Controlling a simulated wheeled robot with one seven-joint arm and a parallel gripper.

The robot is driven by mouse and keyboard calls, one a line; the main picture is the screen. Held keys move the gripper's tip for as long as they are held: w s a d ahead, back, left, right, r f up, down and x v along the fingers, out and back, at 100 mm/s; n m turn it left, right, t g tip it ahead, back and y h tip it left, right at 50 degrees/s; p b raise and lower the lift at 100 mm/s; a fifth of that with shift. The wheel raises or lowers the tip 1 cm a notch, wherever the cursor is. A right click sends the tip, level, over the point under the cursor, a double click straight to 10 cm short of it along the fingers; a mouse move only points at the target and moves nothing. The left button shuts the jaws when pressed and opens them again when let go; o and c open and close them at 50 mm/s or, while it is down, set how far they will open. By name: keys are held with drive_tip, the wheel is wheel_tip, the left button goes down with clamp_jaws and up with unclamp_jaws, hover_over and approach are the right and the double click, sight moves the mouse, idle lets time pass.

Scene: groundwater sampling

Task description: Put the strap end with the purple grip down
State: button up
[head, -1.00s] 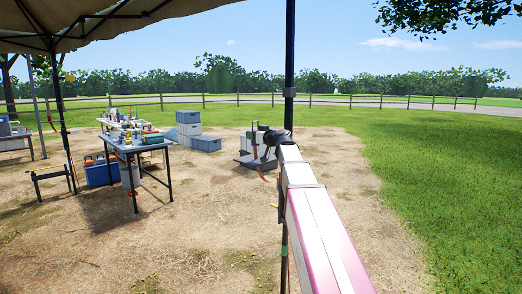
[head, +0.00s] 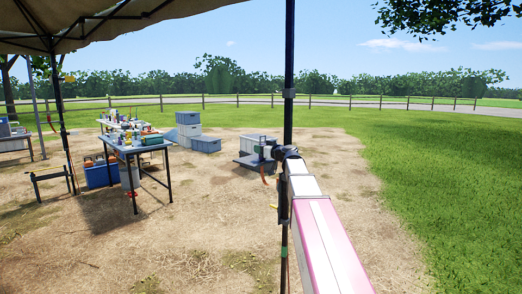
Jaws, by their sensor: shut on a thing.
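My arm reaches away from the camera, and my gripper (head: 266,151) is at its far end, small in the view. It is shut on the strap end, of which an orange strap (head: 263,173) hangs below the jaws. The purple grip cannot be made out at this size. The gripper shows in front of a low grey case (head: 250,162) on the bare ground. I cannot tell whether the strap touches the case or the ground.
A dark canopy pole (head: 288,60) stands upright close to my arm. A work table (head: 130,148) with bottles is on the left, with a blue cooler (head: 101,172) beside it. Stacked grey crates (head: 190,130) stand behind. Open dirt lies between the table and the case.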

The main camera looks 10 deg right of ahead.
drive_tip(key=shift+f, duration=0.1)
drive_tip(key=o, duration=1)
